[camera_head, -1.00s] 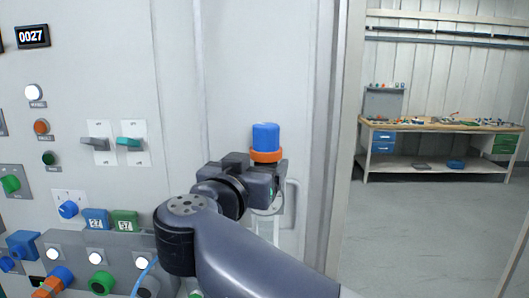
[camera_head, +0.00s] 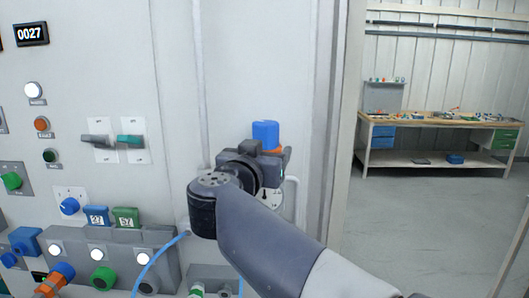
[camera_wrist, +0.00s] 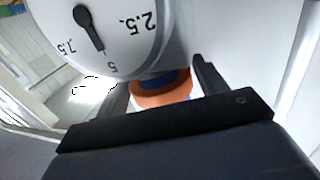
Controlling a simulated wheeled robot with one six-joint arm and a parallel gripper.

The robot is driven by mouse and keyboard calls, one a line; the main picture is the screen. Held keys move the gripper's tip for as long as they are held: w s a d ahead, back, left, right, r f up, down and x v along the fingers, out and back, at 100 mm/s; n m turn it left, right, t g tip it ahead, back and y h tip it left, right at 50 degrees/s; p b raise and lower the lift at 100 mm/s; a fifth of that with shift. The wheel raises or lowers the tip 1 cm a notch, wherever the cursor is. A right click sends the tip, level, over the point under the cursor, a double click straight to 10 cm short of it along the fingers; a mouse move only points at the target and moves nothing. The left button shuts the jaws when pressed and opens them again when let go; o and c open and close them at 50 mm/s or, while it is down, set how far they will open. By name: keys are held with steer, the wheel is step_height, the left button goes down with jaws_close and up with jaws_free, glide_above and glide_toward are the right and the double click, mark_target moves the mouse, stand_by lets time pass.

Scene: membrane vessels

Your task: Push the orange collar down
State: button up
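The orange collar (camera_head: 283,150) shows as a small strip in the head view, mostly hidden behind my gripper (camera_head: 265,165). The blue cap (camera_head: 265,132) stands upright just above it, against the pale panel. In the wrist view the orange collar (camera_wrist: 162,96) lies between my two dark fingers, with a blue part (camera_wrist: 152,80) inside its ring. The fingers stand apart on either side of the collar, with small gaps showing. I cannot tell whether either finger touches it.
A white dial (camera_wrist: 120,25) with a black pointer near 5 is close by in the wrist view. A vertical handle (camera_head: 293,205) is right of my gripper. Switches and knobs fill the panel's left. A workbench (camera_head: 440,125) stands far off at right.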

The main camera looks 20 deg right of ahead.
steer(key=c, duration=1.1)
steer(key=shift+f+p, duration=0.55)
steer(key=shift+f, duration=0.25)
steer(key=o, duration=1.4)
steer(key=shift+r, duration=0.1)
steer(key=shift+s+a, duration=0.1)
steer(key=b+v, duration=0.1)
steer(key=v, duration=0.9)
steer(key=shift+s+b, duration=0.25)
steer(key=shift+b, duration=0.15)
steer(key=shift+a, duration=0.1)
steer(key=p+x, duration=0.2)
steer(key=x, duration=0.8)
steer(key=shift+w+d, duration=0.2)
steer(key=shift+w, duration=0.1)
steer(key=shift+w+r, duration=0.1)
steer(key=shift+r, duration=0.05)
